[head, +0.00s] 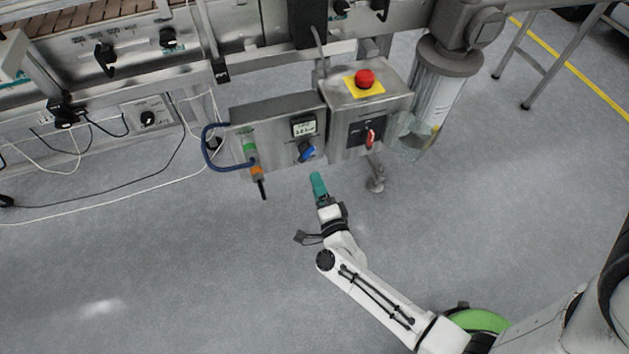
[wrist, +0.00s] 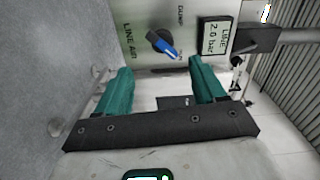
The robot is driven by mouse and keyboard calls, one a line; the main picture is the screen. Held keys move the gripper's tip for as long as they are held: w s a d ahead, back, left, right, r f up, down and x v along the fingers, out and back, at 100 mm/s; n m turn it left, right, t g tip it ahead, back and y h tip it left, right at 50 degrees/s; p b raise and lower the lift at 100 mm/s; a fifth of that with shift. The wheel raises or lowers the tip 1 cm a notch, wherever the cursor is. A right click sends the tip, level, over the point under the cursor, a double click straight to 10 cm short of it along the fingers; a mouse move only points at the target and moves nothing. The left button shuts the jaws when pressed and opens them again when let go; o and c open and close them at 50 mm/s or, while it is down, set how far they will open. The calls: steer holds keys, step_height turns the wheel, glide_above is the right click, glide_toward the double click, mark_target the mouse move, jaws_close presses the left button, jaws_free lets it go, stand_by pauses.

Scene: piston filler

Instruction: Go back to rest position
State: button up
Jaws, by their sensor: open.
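My gripper (head: 318,184) reaches up from the lower right in the head view, its teal fingers just below the steel control boxes. In the wrist view my gripper (wrist: 160,82) shows two teal fingers well apart with nothing between them. A blue-handled air valve (head: 306,151) is on the front of the left box, a little above the fingertips. The blue handle (wrist: 166,46) also shows in the wrist view, beyond the fingers and apart from them, beside the lettering LINE AIR. A pressure display (wrist: 215,36) next to it reads 2.0 bar.
The right box carries a red emergency button (head: 365,79) on a yellow plate and a red-handled switch (head: 371,138). A blue hose (head: 207,148) loops at the left box's side. A conveyor frame (head: 130,45) runs behind. The grey floor (head: 150,265) around my arm is clear.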

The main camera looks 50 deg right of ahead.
stand_by(0.3)
steer(key=w+a+r+n+y, duration=0.3)
steer(key=w+a+n+y, duration=0.1)
steer(key=a+n+y, duration=0.55)
steer(key=s+a+n+g+y, duration=0.4)
steer(key=s+a+n+g, duration=0.1)
steer(key=n, duration=0.4)
steer(key=s+d+r+n+g+h, duration=0.25)
steer(key=s+g, duration=0.25)
steer(key=s, duration=0.4)
steer(key=s+d+r+n+g+h, duration=0.15)
steer(key=s+d+g, duration=0.25)
steer(key=s, duration=0.4)
step_height(320, 180, up, 18)
steer(key=p, duration=1.8)
steer(key=shift+w+a+n, duration=0.15)
steer(key=shift+a+n, duration=0.15)
steer(key=shift+n, duration=0.05)
